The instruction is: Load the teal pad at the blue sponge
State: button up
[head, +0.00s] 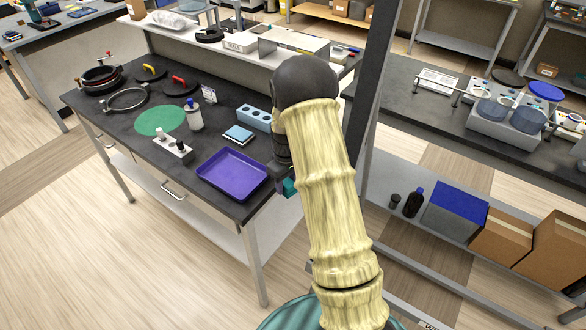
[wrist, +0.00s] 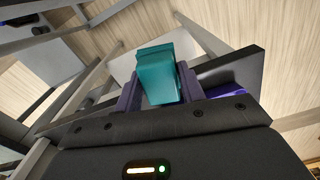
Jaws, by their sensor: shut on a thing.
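The teal pad (wrist: 167,72) is a small block between the two purple fingers of my gripper (wrist: 160,88). The gripper is shut on it, and the pad sticks out past the fingers. In the head view the pad (head: 289,187) shows as a small teal patch at the table's right edge. My sleeved arm hides most of the gripper there. A flat blue piece (head: 239,133) that looks like the blue sponge lies on the dark table, behind the purple tray and left of my gripper. It is apart from the pad.
The purple tray (head: 232,175) lies at the table's front right corner, close to my gripper. A blue block with holes (head: 255,118), a white bottle (head: 195,116) and a green disc (head: 160,120) stand or lie behind it. A dark post (head: 375,80) rises right of my arm.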

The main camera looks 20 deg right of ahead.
jog(key=s+a+f+m, duration=0.4)
jog(key=s+a+f, duration=0.3)
jog(key=f, duration=0.4)
jog(key=shift+s+a+f, duration=0.15)
jog(key=shift+s+f, duration=0.05)
jog(key=shift+s, duration=0.05)
jog(key=shift+a, duration=0.1)
